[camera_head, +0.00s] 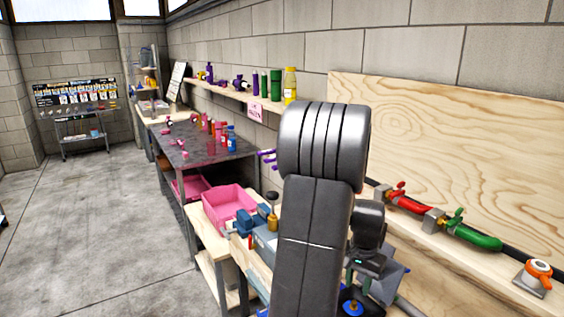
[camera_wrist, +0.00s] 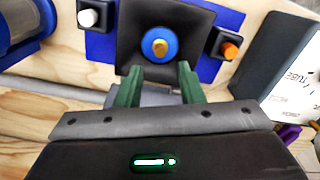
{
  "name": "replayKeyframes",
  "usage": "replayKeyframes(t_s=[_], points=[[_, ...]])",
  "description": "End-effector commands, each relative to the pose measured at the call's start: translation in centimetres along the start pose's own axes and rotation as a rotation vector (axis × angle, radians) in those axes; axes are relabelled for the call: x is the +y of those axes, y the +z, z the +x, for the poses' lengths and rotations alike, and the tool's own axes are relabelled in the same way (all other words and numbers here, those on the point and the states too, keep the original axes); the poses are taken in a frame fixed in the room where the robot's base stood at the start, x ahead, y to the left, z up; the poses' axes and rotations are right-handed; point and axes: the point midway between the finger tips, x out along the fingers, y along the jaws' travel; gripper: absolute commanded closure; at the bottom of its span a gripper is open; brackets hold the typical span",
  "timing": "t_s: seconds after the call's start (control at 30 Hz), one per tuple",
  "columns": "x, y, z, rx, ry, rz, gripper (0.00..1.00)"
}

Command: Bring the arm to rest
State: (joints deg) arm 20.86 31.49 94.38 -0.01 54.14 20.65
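My gripper (camera_wrist: 159,78) shows in the wrist view as two green fingers held well apart, with nothing between them. Beyond the fingertips is a round blue piece with a yellow centre (camera_wrist: 160,45), set on a dark square plate. I cannot tell how far the fingers are from it. In the head view my dark arm rises through the middle of the picture and bends over at the top.
A white button (camera_wrist: 88,17) and an orange button (camera_wrist: 230,50) flank the blue piece. A pink bin (camera_head: 229,203) stands left of my arm. Red (camera_head: 408,205) and green (camera_head: 478,237) filter fittings lie along the right bench. The concrete floor (camera_head: 90,235) at left is clear.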

Motion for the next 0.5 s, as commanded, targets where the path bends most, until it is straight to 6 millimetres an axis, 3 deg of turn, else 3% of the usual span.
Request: replayKeyframes(t_s=[0.33, 0.37, 0.5], points=[[0.0, 0.0, 6.9, -0.001, 0.000, 0.000, 0.65], [0.0, -0.1, 5.5, 0.003, -0.001, 0.000, 0.65], [0.0, 0.0, 4.0, 0.003, -0.001, 0.000, 0.65]])
